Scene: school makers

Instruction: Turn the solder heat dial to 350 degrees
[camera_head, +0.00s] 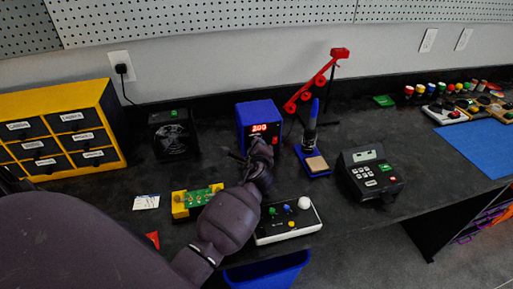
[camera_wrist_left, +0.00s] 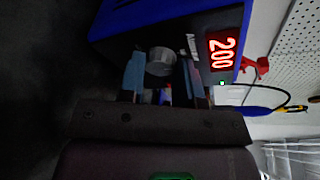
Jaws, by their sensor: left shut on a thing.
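The blue solder station (camera_head: 258,115) stands at the back of the bench, its front facing me. Its red display (camera_wrist_left: 221,48) reads 200 in the left wrist view, where the station appears turned sideways. The round silver heat dial (camera_wrist_left: 160,60) sits beside the display. My left gripper (camera_wrist_left: 163,78) is at the station's front, its two fingers on either side of the dial and shut on it. In the head view the gripper (camera_head: 260,150) covers the lower front, so the dial is hidden there. My right gripper is in neither view.
A soldering iron in its stand (camera_head: 313,140) is just right of the station, with a red arm (camera_head: 325,80) behind. A control box (camera_head: 288,222) and a green circuit board (camera_head: 197,197) lie near my forearm. A black keypad device (camera_head: 371,177) stands further right.

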